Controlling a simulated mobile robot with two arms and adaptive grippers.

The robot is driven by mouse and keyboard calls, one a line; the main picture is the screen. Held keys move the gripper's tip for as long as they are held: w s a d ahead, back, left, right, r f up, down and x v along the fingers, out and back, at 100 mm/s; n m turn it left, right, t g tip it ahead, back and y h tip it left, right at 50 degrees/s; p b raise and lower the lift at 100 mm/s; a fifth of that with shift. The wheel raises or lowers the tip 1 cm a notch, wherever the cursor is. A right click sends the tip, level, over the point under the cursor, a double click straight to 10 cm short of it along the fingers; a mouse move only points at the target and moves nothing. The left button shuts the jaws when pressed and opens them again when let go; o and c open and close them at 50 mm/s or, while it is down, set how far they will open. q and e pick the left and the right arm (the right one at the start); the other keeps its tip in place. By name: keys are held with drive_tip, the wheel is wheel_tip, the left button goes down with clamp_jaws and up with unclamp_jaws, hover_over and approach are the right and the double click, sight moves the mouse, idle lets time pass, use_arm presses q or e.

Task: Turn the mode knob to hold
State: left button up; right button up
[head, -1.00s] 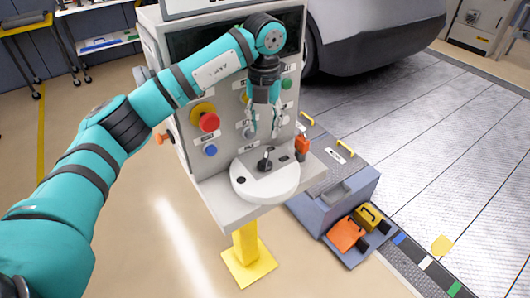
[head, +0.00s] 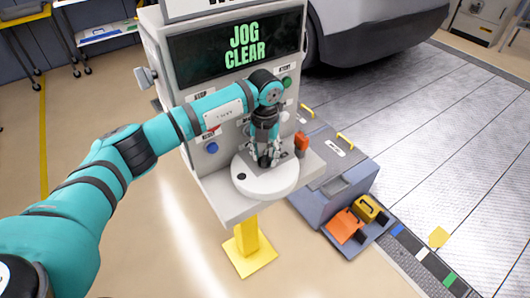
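The control pedestal (head: 176,60) stands in the middle of the head view, with a display (head: 228,52) reading "JOG CLEAR". I cannot make out a knob labelled as the mode knob; my arm hides part of the panel. My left gripper (head: 267,160) points down over the round white plate (head: 264,186) on the pedestal's shelf. Its fingers are at the black stick on that plate and mostly hide it. Whether they are closed on it I cannot tell. My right gripper is not in view.
A blue button (head: 211,147), a green button (head: 287,83) and an orange handle (head: 301,143) are around the arm. A grey-blue unit with orange (head: 344,226) and yellow (head: 367,208) pieces stands right of the pedestal. Open floor lies in front.

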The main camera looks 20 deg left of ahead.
use_arm(q)
clamp_jaws()
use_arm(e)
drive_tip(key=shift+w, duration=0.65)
